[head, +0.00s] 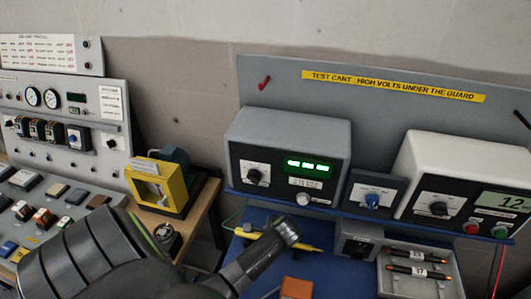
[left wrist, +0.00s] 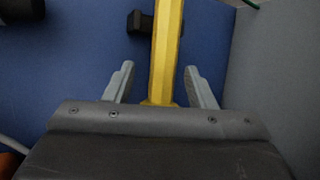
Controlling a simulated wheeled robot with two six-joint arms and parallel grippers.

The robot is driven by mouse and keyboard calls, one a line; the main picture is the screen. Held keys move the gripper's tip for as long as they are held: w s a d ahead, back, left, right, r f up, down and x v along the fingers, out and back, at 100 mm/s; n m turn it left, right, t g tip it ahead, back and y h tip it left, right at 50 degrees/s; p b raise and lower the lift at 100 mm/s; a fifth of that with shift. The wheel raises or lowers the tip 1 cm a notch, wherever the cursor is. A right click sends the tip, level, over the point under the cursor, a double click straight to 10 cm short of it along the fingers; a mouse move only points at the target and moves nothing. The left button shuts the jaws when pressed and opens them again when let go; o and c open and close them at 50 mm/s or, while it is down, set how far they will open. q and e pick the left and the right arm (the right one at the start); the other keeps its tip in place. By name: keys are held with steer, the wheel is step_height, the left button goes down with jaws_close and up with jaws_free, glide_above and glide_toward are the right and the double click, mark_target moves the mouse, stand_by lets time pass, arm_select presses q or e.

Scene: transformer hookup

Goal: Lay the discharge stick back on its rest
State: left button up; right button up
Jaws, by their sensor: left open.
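The yellow discharge stick (left wrist: 168,45) runs lengthwise between the fingers of my left gripper (left wrist: 160,68) in the left wrist view. The fingers are open, one on each side, with a gap to the stick on both sides. In the head view the stick (head: 247,234) shows in part over the blue bench top, with my left arm in front of its middle. A small black block (left wrist: 140,22) is beside or under the stick ahead of the fingers; I cannot tell if the stick rests on it. My right gripper is out of view.
The test cart has a grey meter box (head: 288,135) and a white meter box (head: 462,165) on a shelf behind the blue bench (head: 345,285). A tray (head: 452,287) with dark fuse-like sticks is at right. An orange block (head: 297,288) lies in front. A green wire (head: 232,215) runs nearby.

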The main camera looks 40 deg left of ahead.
arm_select(q)
steer(key=b+v, duration=0.2)
steer(key=v, duration=1.5)
steer(key=shift+r, duration=0.25)
steer(key=shift+d, duration=0.1)
